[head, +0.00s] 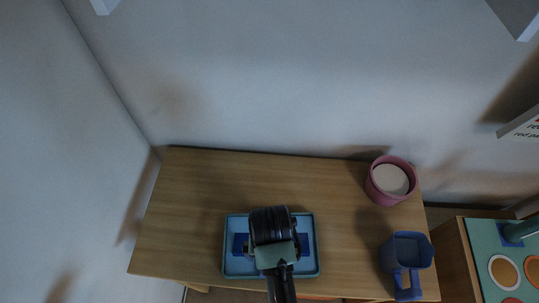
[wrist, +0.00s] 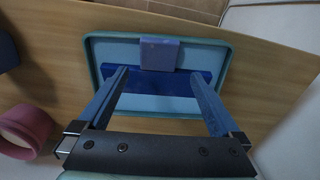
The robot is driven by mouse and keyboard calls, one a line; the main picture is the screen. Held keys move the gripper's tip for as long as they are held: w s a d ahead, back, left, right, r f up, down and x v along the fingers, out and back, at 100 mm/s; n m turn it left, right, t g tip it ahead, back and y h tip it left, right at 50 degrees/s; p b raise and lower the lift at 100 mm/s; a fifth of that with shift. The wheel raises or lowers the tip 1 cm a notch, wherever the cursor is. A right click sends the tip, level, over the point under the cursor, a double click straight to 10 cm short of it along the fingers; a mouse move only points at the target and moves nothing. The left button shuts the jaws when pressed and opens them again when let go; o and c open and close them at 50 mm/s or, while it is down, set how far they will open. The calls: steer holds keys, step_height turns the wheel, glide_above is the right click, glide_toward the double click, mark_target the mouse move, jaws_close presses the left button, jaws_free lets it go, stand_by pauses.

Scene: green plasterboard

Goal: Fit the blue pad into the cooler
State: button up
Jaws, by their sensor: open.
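A light blue tray (head: 231,268) sits on the wooden table, and it also shows in the wrist view (wrist: 100,52). In it lies a dark blue flat piece (wrist: 172,84), apparently the blue pad, with a purple-blue block (wrist: 159,53) at its middle. In the head view only the ends of the dark blue piece (head: 240,244) show beside my gripper (head: 273,240). My gripper (wrist: 160,73) is open and empty above the tray, its fingers to either side of the block. Which container is the cooler, I cannot tell.
A pink round container (head: 382,198) with a white inside stands at the table's back right. A blue square container with a handle (head: 414,267) stands at the front right. The table's left and middle back (head: 240,175) are clear. A separate board with orange discs (head: 480,247) is farther right.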

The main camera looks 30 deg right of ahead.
step_height(320, 180, down, 3)
steer(key=shift+w+r, duration=0.1)
steer(key=shift+d+f+p, duration=0.2)
steer(key=shift+f+p, duration=0.2)
steer(key=shift+f, duration=2.2)
steer(key=c, duration=1.5)
